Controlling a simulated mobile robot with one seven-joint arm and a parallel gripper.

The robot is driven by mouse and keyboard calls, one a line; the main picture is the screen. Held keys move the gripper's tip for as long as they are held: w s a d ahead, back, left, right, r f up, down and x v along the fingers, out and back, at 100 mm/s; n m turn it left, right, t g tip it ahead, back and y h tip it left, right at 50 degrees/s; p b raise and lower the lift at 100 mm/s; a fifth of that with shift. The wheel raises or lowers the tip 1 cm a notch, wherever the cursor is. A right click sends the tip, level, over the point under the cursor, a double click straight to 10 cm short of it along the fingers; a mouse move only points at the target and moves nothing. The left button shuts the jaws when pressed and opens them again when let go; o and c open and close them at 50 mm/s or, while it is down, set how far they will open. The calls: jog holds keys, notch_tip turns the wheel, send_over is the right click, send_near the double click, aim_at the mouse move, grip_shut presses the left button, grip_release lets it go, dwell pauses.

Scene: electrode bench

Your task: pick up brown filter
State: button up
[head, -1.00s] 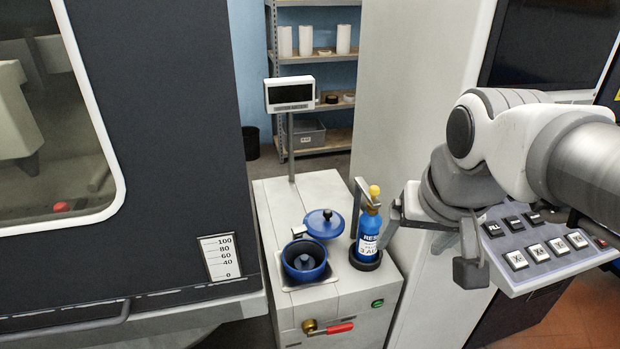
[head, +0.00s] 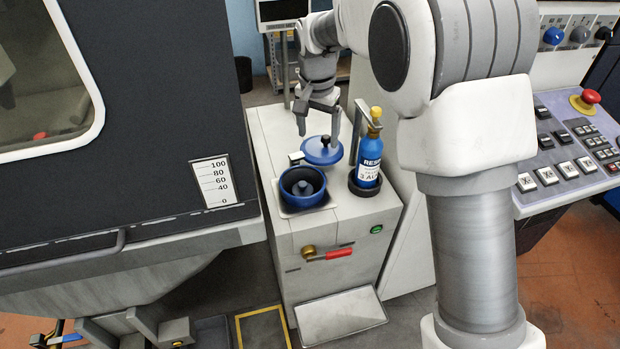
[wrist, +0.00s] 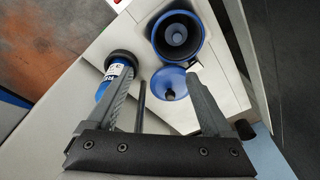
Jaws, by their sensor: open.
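I see no brown filter in either view. A round blue pot (head: 303,187) with a post inside sits on the grey cabinet, its top open; it also shows in the wrist view (wrist: 178,36). Its blue lid (head: 322,151) with a black knob stands open behind it, and shows below the pot in the wrist view (wrist: 168,84). My gripper (head: 318,133) is open and empty above the lid, fingers pointing down. In the wrist view my gripper (wrist: 160,76) has its fingers spread on either side of the lid. Whether anything brown lies inside the pot is not visible.
A blue bottle (head: 368,160) with a yellow cap stands in a holder right of the lid, close to my gripper. A red-handled valve (head: 338,254) is on the cabinet front. A dark machine (head: 150,120) stands left; a control panel (head: 570,150) is at right.

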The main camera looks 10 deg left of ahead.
send_over(303, 191)
notch_tip(303, 191, down, 7)
jog(key=f, duration=0.3)
jog(key=f+b, duration=0.1)
jog(key=f, duration=0.7)
jog(key=shift+w+a+f+b, duration=0.15)
jog(key=shift+w+a+b, duration=0.05)
jog(key=shift+w+b, duration=0.1)
jog(key=shift+w+d+f, duration=0.1)
jog(key=shift+f, duration=1.35)
jog(key=shift+w+d+f, duration=0.1)
jog(key=shift+f, duration=1.35)
jog(key=shift+a+r, duration=0.1)
grip_shut()
